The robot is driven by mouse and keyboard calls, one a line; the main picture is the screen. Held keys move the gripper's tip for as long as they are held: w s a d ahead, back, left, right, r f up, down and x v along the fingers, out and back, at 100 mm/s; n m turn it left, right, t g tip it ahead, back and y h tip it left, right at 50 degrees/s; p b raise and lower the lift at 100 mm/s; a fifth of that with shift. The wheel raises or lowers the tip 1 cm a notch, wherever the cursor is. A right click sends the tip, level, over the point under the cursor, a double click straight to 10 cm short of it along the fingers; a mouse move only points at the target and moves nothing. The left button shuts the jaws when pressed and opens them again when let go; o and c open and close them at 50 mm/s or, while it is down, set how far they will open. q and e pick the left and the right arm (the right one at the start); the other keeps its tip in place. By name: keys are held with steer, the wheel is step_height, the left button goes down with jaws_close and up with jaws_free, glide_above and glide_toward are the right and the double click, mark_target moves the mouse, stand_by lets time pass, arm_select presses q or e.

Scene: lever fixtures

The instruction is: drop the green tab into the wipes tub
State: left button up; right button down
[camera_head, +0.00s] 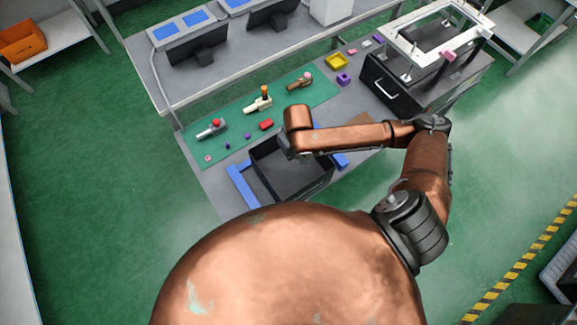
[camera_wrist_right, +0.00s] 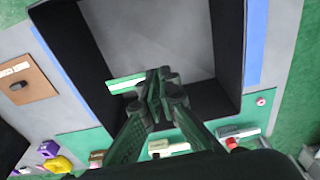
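The wipes tub appears to be the open dark bin (camera_head: 289,185) on the bench in the head view; its black wall (camera_wrist_right: 228,60) and grey floor fill the upper middle of the right wrist view. My right gripper (camera_wrist_right: 160,85) is over the tub opening, its fingers converged at the tips. A green tab (camera_wrist_right: 126,84) with a pale stripe sticks out to the left from between the fingertips, above the tub. The tab is hidden in the head view, where my right wrist covers the gripper. My left gripper is not in view.
Blue strips (camera_head: 240,187) flank the tub. Beyond it, a green mat (camera_head: 235,124) carries lever fixtures (camera_head: 262,101), a red block (camera_head: 266,125) and small pieces. A yellow tray (camera_head: 336,61) and a dark case (camera_head: 385,90) under a white frame stand to the right.

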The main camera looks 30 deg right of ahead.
steer(key=c, duration=2.1)
jaws_free()
steer(key=shift+r, duration=0.15)
steer(key=r, duration=0.4)
steer(key=s+r, duration=0.1)
steer(key=r, duration=0.6)
steer(key=shift+s+r, duration=0.2)
steer(key=shift+r, duration=0.15)
